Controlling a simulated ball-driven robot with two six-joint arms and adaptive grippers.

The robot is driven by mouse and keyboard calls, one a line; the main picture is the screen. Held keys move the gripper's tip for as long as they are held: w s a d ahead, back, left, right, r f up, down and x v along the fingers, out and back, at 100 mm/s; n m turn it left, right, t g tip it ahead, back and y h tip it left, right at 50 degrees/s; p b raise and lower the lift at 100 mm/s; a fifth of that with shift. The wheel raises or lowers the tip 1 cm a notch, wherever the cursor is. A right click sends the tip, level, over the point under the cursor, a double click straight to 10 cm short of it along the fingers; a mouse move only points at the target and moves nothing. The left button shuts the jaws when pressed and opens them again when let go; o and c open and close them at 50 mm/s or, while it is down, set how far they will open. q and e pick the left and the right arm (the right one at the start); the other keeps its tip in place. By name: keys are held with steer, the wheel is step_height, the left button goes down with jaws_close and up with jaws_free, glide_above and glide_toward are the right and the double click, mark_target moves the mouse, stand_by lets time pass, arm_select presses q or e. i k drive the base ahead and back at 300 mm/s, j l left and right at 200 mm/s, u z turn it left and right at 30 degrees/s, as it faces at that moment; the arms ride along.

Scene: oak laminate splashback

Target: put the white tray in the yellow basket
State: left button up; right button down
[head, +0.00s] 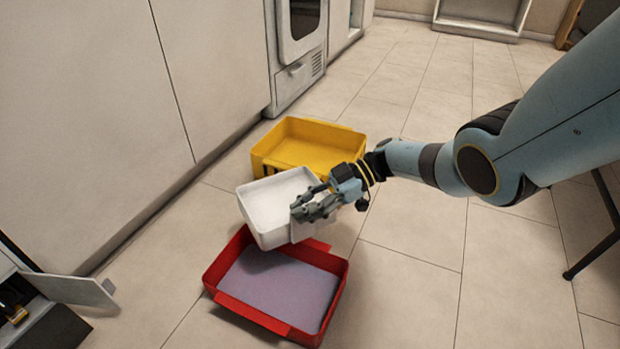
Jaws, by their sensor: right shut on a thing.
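The white tray (272,203) is held up by my right gripper (298,214), which is shut on the tray's right side wall. The tray is slightly tilted and appears empty. In the picture it lies between the two baskets and overlaps the far rim of the red one. The yellow basket (338,137) stands on the floor behind the tray, with an open top; its near right part is hidden by the tray and gripper. My left gripper is not in view.
A red basket (343,287) with a lilac-grey bottom stands on the floor nearest me. White cabinets (90,120) run along the left. An open dark drawer or cabinet (50,325) is at the lower left. A dark metal leg (592,254) stands at the right. Tiled floor (410,290) is clear.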

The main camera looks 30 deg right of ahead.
mark_target(318, 167)
steer(key=l+u, duration=0.2)
steer(key=l, duration=0.2)
steer(key=k+l+u, duration=0.2)
steer(key=l, duration=0.2)
steer(key=l+u, duration=0.2)
steer(key=l, duration=0.2)
steer(key=k+l+u, duration=0.2)
steer(key=l, duration=0.15)
steer(key=i+l, duration=0.15)
steer(key=l, duration=0.15)
steer(key=i+l+u, duration=0.1)
steer(key=i+l, duration=0.25)
steer(key=l, duration=0.25)
steer(key=i+l+u, duration=0.1)
steer(key=l, duration=0.2)
steer(key=i, duration=0.05)
